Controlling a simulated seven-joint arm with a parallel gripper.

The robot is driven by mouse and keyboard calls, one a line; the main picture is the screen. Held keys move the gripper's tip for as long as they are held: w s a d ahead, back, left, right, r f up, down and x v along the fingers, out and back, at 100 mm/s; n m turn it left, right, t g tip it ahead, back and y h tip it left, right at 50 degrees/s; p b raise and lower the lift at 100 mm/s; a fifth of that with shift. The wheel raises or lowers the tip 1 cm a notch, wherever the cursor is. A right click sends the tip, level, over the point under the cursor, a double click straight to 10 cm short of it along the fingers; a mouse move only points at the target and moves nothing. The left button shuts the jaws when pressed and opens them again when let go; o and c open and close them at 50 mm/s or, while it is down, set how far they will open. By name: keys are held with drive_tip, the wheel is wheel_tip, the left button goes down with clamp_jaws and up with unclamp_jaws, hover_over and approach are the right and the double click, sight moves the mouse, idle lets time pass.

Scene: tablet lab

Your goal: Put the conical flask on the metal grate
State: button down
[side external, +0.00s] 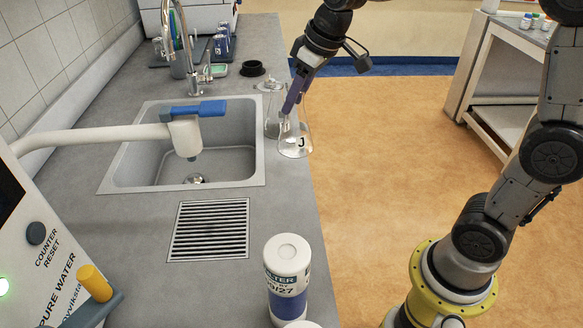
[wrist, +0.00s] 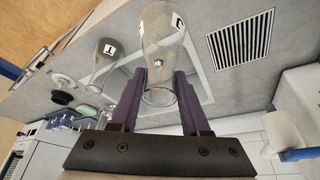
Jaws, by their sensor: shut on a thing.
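A clear glass conical flask (side external: 295,143) marked "J" is held by my gripper (side external: 291,104) near the counter's right edge. In the wrist view the flask (wrist: 167,45) sits between the two purple fingers (wrist: 158,92), which are shut on its neck. The metal grate (side external: 209,229) is a dark slotted square set in the counter in front of the sink, with nothing on it. In the wrist view the grate (wrist: 240,45) shows at the upper right, apart from the flask.
A second glass flask (side external: 270,112) stands just behind the held one. The sink (side external: 225,166) and its tap lie left of my gripper. A pure water machine (side external: 40,235) with a white spout arm is at left. A white-and-blue bottle (side external: 287,272) stands right of the grate.

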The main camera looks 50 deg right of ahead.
drive_tip(key=w, duration=0.1)
drive_tip(key=w+m, duration=0.1)
drive_tip(key=shift+w+d+r+m+h, duration=0.2)
drive_tip(key=shift+w+m+h, duration=0.1)
drive_tip(key=shift+w, duration=0.1)
drive_tip(key=shift+w+d+r+m, duration=0.1)
drive_tip(key=shift+w+r+m, duration=0.05)
drive_tip(key=shift+m, duration=0.15)
drive_tip(key=shift+s+f+n, duration=0.2)
drive_tip(key=shift+s+n, duration=0.15)
drive_tip(key=shift+n, duration=0.05)
drive_tip(key=s, duration=0.1)
drive_tip(key=s+n, duration=0.1)
drive_tip(key=s, duration=0.1)
drive_tip(key=shift+s+a+n+y, duration=0.25)
drive_tip(key=shift+s+n+y, duration=0.05)
drive_tip(key=shift+y, duration=0.1)
drive_tip(key=s+d+r+n, duration=0.1)
drive_tip(key=s+r, duration=0.2)
drive_tip(key=s, duration=0.4)
drive_tip(key=shift+s+d+r, duration=0.2)
drive_tip(key=shift+s+r, duration=0.2)
